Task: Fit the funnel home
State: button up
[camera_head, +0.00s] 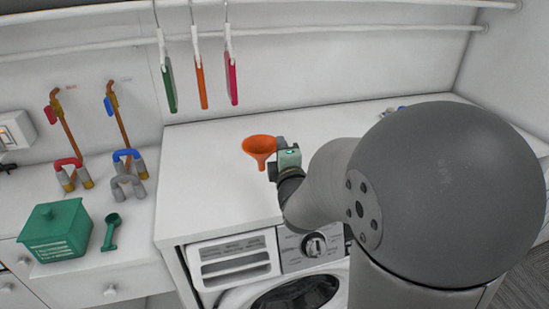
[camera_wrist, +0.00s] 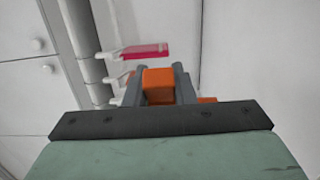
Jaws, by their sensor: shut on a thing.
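The orange funnel (camera_head: 259,145) is held above the white worktop, its wide mouth up and its narrow spout down. My gripper (camera_head: 276,160) is at the right side of the funnel. In the wrist view the two fingers of my gripper (camera_wrist: 158,85) are shut on an orange block-like part of the funnel (camera_wrist: 158,80). More orange shows low behind the right finger. The gripper body hides most of the funnel there. I cannot tell from the head view how far the spout is above the worktop.
A washing machine (camera_head: 312,285) stands under the worktop (camera_head: 200,190). Green, orange and pink items hang from a rail behind; the pink one (camera_wrist: 145,50) shows in the wrist view. At left are a green lidded box (camera_head: 55,235), a green scoop (camera_head: 111,232) and pipes with red and blue fittings.

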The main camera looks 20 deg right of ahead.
jog(key=w+d+r+m+g+h, duration=0.1)
jog(key=d+r+m+h, duration=0.1)
jog(key=d, duration=0.3)
jog(key=w+d+r+m+g+h+p, duration=0.1)
jog(key=d+r+m+h, duration=0.1)
jog(key=d+r+h, duration=0.2)
jog(key=w+d+r+m+g+h+p, duration=0.1)
jog(key=w+d+r+m+h, duration=0.1)
jog(key=d, duration=0.6)
notch_tip(320, 180, up, 2)
jog(key=shift+w+d+r+h, duration=0.1)
jog(key=shift+d+h, duration=0.05)
jog(key=shift+h, duration=0.35)
jog(key=s+d+r+m+g+h+p, duration=0.1)
jog(key=d+r+m+g+h, duration=0.1)
jog(key=d, duration=0.4)
jog(key=d+r+m+g+h+p, duration=0.1)
jog(key=d+r+m+g, duration=0.1)
jog(key=d, duration=0.4)
jog(key=s+d+r+m+g+h+p, duration=0.1)
jog(key=d+r+m+g+h, duration=0.1)
jog(key=d, duration=0.4)
jog(key=shift+s+d+r+g+h, duration=0.15)
jog(key=shift+r+g, duration=0.15)
jog(key=shift+r, duration=0.05)
jog(key=shift+s+d+r+g+h, duration=0.1)
jog(key=shift+s+r+g+h, duration=0.05)
jog(key=shift+r+g, duration=0.2)
jog(key=shift+f+b, duration=1.25)
jog(key=shift+f, duration=1.65)
